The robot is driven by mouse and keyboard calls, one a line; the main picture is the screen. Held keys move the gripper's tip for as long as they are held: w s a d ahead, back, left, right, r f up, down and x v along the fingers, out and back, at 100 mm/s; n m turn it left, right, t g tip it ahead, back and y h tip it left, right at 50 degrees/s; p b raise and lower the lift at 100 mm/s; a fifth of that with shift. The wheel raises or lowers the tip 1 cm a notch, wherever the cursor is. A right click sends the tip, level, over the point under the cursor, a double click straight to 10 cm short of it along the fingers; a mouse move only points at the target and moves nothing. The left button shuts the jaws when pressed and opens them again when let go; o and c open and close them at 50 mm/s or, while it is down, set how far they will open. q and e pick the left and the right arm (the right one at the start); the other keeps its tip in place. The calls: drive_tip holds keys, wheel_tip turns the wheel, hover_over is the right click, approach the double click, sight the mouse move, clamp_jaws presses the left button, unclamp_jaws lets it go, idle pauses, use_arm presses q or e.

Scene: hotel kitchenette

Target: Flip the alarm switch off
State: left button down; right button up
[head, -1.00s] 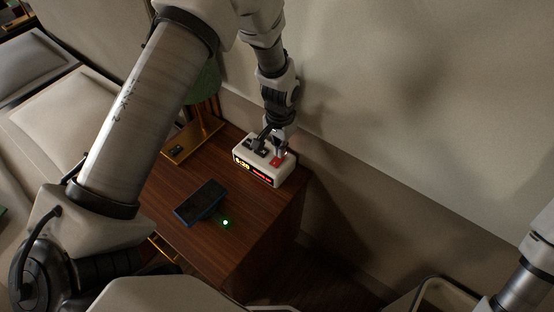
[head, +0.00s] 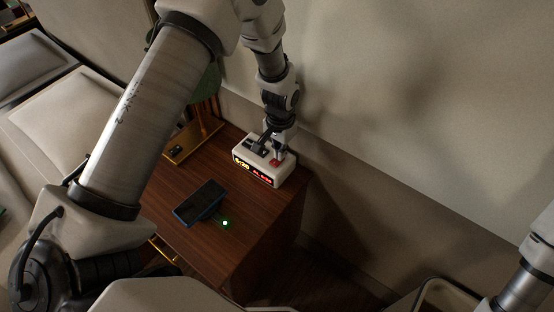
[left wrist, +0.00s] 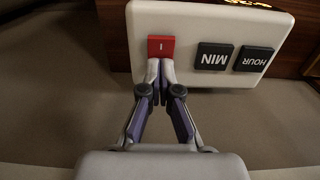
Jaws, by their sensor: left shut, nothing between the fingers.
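The alarm clock (head: 265,168) is a white box with a lit front, standing on the wooden nightstand near its back right edge. Its red switch (left wrist: 161,46) shows in the left wrist view, marked with a single line, beside two dark buttons labelled MIN (left wrist: 214,56) and HOUR (left wrist: 253,59). My left gripper (left wrist: 160,66) is shut and empty, its fingertips at the near edge of the red switch; I cannot tell whether they touch. In the head view the left gripper (head: 277,152) points down over the clock's top and partly hides the switch. My right gripper is not in view.
A dark phone (head: 200,203) lies on the nightstand (head: 250,225), with a small green light beside it. A lamp with a brass base (head: 192,144) stands behind. The wall is close behind the clock. A bed lies at left.

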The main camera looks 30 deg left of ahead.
use_arm(q)
drive_tip(key=shift+r+p, duration=3.25)
drive_tip(key=shift+r, duration=0.3)
drive_tip(key=shift+f, duration=0.1)
